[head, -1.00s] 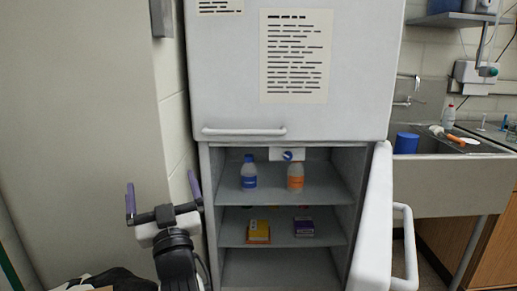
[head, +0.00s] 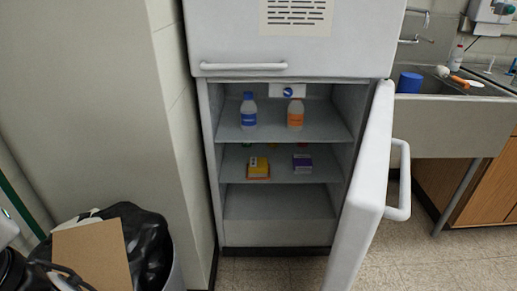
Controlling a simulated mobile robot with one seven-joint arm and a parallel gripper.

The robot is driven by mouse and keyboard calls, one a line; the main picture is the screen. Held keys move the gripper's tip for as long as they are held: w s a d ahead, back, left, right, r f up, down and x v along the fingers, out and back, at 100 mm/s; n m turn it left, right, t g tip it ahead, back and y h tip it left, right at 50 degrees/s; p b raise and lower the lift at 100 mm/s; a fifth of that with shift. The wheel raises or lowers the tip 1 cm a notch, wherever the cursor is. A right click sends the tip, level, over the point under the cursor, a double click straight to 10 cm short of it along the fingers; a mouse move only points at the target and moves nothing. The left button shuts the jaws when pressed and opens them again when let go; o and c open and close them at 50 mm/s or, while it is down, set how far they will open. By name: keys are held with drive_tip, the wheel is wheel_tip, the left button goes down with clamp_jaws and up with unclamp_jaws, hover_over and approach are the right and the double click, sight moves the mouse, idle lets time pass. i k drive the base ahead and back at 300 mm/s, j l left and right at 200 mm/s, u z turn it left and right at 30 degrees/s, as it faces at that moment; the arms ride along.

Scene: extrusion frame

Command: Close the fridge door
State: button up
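The fridge door (head: 366,195) stands wide open at the right side of the lower fridge compartment and swings out towards me. Its white bar handle (head: 402,180) is on the door's outer face, to the right. The open compartment (head: 280,205) shows shelves with a blue-capped bottle (head: 248,111), an orange bottle (head: 295,115), a yellow box (head: 258,167) and a purple box (head: 302,163). My gripper's fingers are not in view; only a dark part of my arm shows at the lower left edge, far from the door.
The closed upper door (head: 290,40) has its own handle (head: 243,66). A bin with a black bag (head: 148,240) and cardboard (head: 92,254) stands at lower left beside the wall. A sink (head: 460,118) is at right. The floor (head: 440,262) right of the door is clear.

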sight(364, 208)
drive_tip(key=l+z, duration=0.25)
drive_tip(key=i+l+z, duration=0.1)
drive_tip(key=l+z, duration=0.15)
drive_tip(key=k+l, duration=0.1)
drive_tip(key=k, duration=0.35)
drive_tip(key=k+l+z, duration=0.1)
drive_tip(key=k, duration=0.3)
drive_tip(key=k+j, duration=0.1)
drive_tip(key=i+j, duration=0.25)
